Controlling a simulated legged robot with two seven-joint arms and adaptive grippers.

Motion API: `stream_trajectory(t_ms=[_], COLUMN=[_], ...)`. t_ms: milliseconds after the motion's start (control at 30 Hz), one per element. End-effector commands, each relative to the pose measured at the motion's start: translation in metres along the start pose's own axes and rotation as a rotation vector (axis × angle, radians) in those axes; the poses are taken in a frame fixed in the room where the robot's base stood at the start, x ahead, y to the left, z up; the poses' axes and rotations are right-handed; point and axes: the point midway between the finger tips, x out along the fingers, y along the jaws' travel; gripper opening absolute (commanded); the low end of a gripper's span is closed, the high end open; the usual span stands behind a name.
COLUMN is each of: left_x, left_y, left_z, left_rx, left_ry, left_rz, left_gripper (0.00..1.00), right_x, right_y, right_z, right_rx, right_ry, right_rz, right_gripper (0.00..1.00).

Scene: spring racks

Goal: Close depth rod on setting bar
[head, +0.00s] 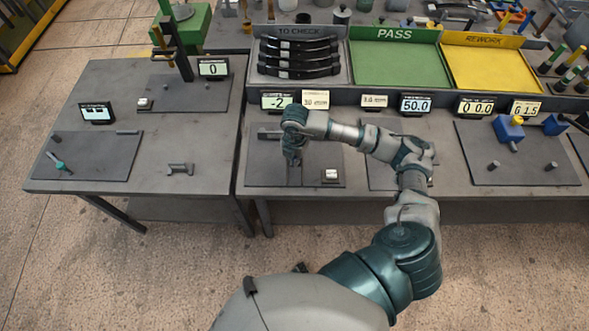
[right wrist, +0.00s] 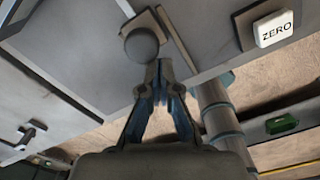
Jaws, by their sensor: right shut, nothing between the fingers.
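My right gripper (head: 292,158) is over the dark mat (head: 257,176) below the display reading -2 (head: 276,101). In the right wrist view its fingers (right wrist: 160,80) are together and empty. A round dark knob (right wrist: 141,45) shows just beyond the fingertips, beside a flat brownish strip; I cannot tell whether they touch it. This may be the end of the depth rod. The gripper and arm hide most of the gauge in the head view, and I cannot clearly make out the setting bar. My left gripper is not in view.
A white ZERO button (right wrist: 273,27) is close by on the right; it also shows in the head view (head: 331,175). Racks of dark bars (head: 300,58), a green PASS tray (head: 398,88) and a yellow REWORK tray (head: 450,70) stand behind. The left table (head: 195,140) has free room.

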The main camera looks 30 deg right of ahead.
Motion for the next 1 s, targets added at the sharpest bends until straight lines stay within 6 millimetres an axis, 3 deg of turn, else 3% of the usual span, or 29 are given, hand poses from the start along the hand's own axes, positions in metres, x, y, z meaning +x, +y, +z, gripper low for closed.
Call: stream_trajectory(t_ms=[800, 1000], left_x=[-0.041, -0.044], left_y=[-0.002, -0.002], left_z=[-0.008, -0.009], left_rx=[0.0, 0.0], left_ry=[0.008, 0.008], left_rz=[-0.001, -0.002], left_gripper=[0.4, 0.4], right_x=[-0.057, -0.061], right_y=[0.0, 0.0], right_z=[0.0, 0.0], right_rx=[0.0, 0.0], right_ry=[0.0, 0.0], right_rz=[0.001, 0.0], right_gripper=[0.0, 0.0])
